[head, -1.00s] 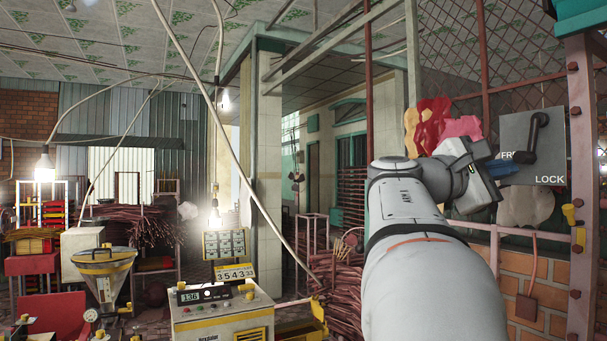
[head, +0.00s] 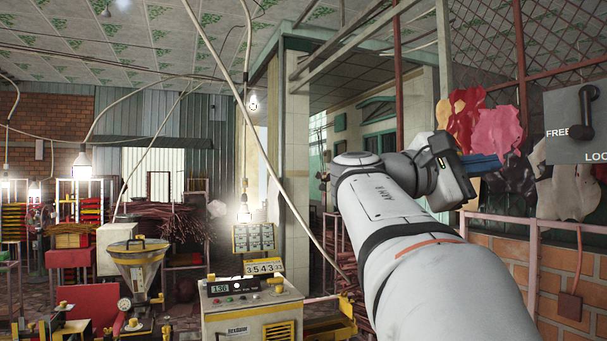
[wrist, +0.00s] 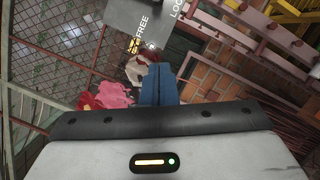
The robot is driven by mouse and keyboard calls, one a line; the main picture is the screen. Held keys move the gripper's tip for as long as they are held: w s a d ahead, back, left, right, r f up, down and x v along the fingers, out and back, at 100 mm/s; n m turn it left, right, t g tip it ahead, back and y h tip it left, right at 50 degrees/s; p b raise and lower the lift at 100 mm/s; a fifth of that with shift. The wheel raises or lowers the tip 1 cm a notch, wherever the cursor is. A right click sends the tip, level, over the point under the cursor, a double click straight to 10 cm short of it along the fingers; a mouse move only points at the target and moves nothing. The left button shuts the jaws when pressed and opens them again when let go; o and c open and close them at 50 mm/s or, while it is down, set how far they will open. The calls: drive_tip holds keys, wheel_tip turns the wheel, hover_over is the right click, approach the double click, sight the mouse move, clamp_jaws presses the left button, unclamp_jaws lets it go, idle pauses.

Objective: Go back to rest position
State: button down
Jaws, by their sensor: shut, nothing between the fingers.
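My gripper (head: 484,164) is at the right of the head view, at the end of my raised arm. Its blue fingers are shut with nothing between them. In the wrist view the shut blue fingers (wrist: 158,84) point toward the grey FREE/LOCK panel (wrist: 150,22) and the coloured sheets. In the head view the panel (head: 590,110) is to the right of the gripper, apart from it. The panel's black handle (head: 582,115) hangs down between the words FREE and LOCK.
Red, pink and tan sheets (head: 497,130) hang on the mesh behind the gripper. A metal railing (head: 530,225) and brick wall (head: 505,270) are below right. A control box (head: 250,310) with a display and a hopper (head: 137,262) stand at lower left. A lit bulb (head: 83,165) hangs left.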

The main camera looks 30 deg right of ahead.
drive_tip(key=shift+w+a, duration=0.1)
drive_tip(key=shift+a, duration=0.5)
drive_tip(key=w+a+f+n+t+y, duration=0.1)
drive_tip(key=w+a+f+t+y, duration=0.2)
drive_tip(key=f, duration=0.6)
drive_tip(key=w+a+f+t+y, duration=0.2)
drive_tip(key=w+a+f+y, duration=0.15)
drive_tip(key=f, duration=0.65)
drive_tip(key=w+a+f+n+t+y, duration=0.1)
drive_tip(key=w+a+f+t+y, duration=0.2)
drive_tip(key=f, duration=0.6)
drive_tip(key=s+a+f+m+y, duration=0.2)
drive_tip(key=s+a+f+y, duration=0.1)
drive_tip(key=a+f, duration=0.8)
drive_tip(key=s+a+f+m+y, duration=0.2)
drive_tip(key=s+a+f+y, duration=0.2)
drive_tip(key=a+f, duration=0.6)
drive_tip(key=shift+a+f+y, duration=0.35)
drive_tip(key=shift+f+y, duration=0.45)
drive_tip(key=shift+y, duration=0.25)
drive_tip(key=shift+d, duration=0.1)
